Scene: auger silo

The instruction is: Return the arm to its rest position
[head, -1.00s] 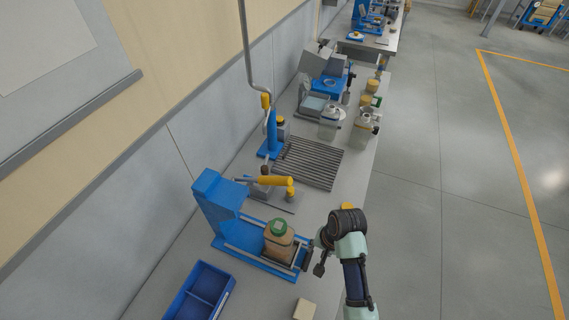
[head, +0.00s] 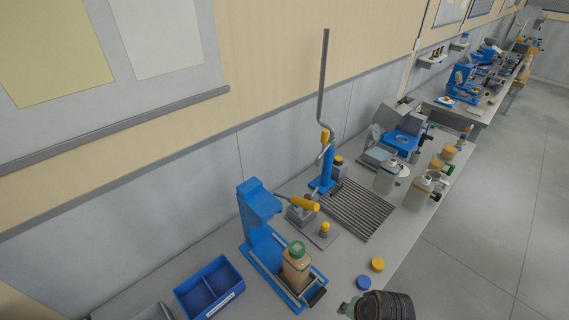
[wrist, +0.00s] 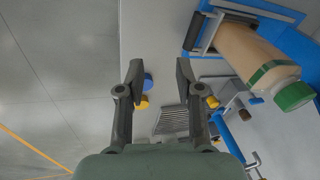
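My arm (head: 384,306) shows only at the bottom edge of the head view, right of the blue auger stand. In the wrist view my gripper (wrist: 158,72) is open, its two dark fingers apart with nothing between them. A jar with a green lid (head: 297,262) stands upright on the base of the blue auger stand (head: 258,222). The same jar (wrist: 245,52) shows at the upper right of the wrist view, apart from the fingers. The fingertips are hidden in the head view.
A blue cap (head: 363,283) and a yellow cap (head: 377,264) lie on the bench near my arm. A blue bin (head: 209,287) is at the left. A slatted grate (head: 358,210) and several bottles stand farther back. Open floor (head: 490,225) lies to the right.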

